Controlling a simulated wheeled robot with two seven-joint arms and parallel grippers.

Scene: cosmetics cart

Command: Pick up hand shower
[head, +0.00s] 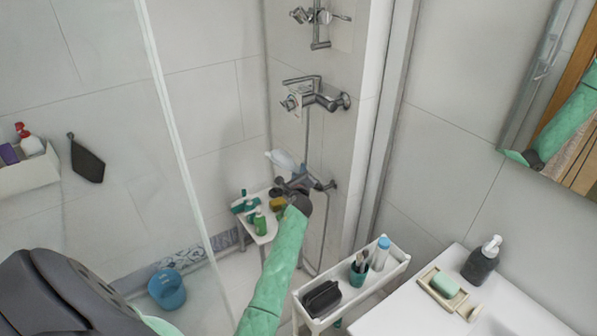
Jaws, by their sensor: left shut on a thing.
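My left arm's green sleeve reaches up from the bottom middle of the head view. Its dark left gripper (301,187) is at the lower chrome fitting on the shower wall. A thin hose (324,235) hangs down beside the wall and loops near the floor. My right gripper is not directly in view; a green arm shows in the mirror at the right.
A chrome mixer (318,95) is on the wall above. A small shower table (268,232) with several bottles stands just left of the gripper. A glass panel edge (172,120) is further left. A white cart (384,268) and a washbasin counter (400,315) are at the right.

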